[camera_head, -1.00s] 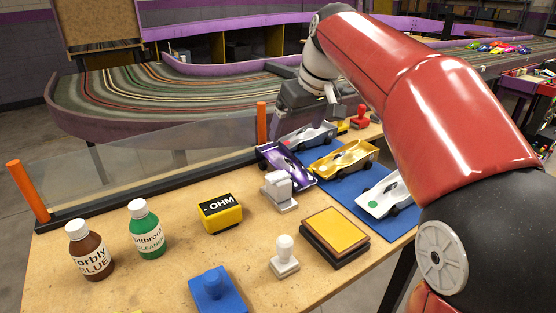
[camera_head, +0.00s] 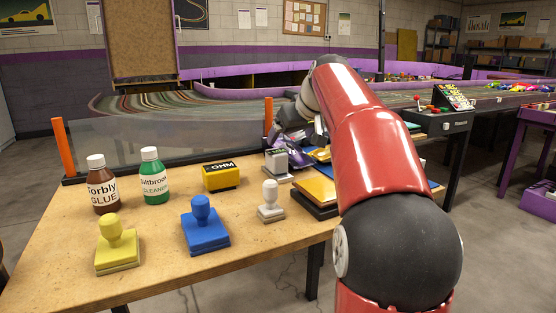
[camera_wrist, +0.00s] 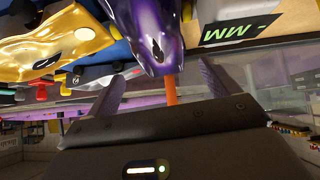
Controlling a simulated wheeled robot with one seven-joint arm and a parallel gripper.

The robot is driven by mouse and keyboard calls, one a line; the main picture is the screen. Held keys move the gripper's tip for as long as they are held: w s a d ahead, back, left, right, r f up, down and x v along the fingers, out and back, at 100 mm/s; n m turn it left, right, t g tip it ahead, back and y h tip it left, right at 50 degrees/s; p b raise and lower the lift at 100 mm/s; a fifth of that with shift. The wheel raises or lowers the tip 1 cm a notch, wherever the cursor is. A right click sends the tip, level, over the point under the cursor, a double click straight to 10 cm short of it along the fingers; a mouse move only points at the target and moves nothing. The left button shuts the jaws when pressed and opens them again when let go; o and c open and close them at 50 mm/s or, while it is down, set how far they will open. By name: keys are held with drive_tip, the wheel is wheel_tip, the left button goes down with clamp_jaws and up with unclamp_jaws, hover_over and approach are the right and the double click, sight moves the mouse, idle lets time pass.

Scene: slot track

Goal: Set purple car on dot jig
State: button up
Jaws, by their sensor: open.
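The purple car (camera_head: 297,146) is at the far right part of the workbench, partly hidden by my arm and other items. In the wrist view the purple car (camera_wrist: 145,25) has its glossy, dark-marked end reaching between my fingertips in the picture. My gripper (camera_wrist: 160,72) is open, one finger to each side of that end, with no grip on it. In the head view my gripper (camera_head: 305,133) is low over the cars, partly hidden. I cannot tell which item is the dot jig.
A yellow car (camera_wrist: 50,48) lies beside the purple one. A grey-white block (camera_head: 278,163), an orange-topped pad (camera_head: 315,187), a white stamp (camera_head: 270,200) and a yellow OHM box (camera_head: 221,176) stand nearby. A clear panel (camera_head: 170,145) with orange posts (camera_head: 268,113) edges the bench.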

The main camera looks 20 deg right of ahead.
sight(285, 142)
drive_tip(key=b+x, duration=0.1)
drive_tip(key=x, duration=0.4)
drive_tip(key=shift+w+a+f, duration=0.1)
drive_tip(key=shift+w+f, duration=0.05)
drive_tip(key=shift+c, duration=0.2)
drive_tip(key=c, duration=1.2)
